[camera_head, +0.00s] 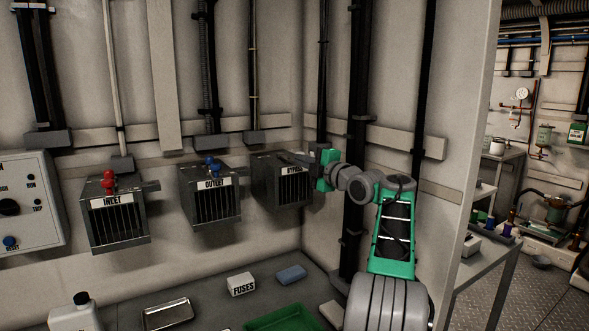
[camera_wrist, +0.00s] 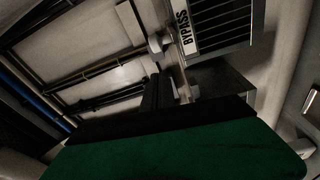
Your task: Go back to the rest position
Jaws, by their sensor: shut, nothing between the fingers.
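My gripper (camera_head: 299,160) is in the head view at the end of my green and grey arm. It is shut with nothing held, close by the top right of the dark BYPASS box (camera_head: 272,187). Its fingertips are dark and small there, so I cannot tell whether they touch the box. In the wrist view the BYPASS label (camera_wrist: 184,34) and grille appear rotated at the top. My green gripper body fills the bottom of that view.
The OUTLET box (camera_head: 210,205) with blue knobs and the INLET box (camera_head: 116,222) with red knobs hang to the left. Below are a FUSES box (camera_head: 241,284), a blue block (camera_head: 291,274), a metal tray (camera_head: 167,314) and a green tray (camera_head: 285,322). Black pipes run up the wall.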

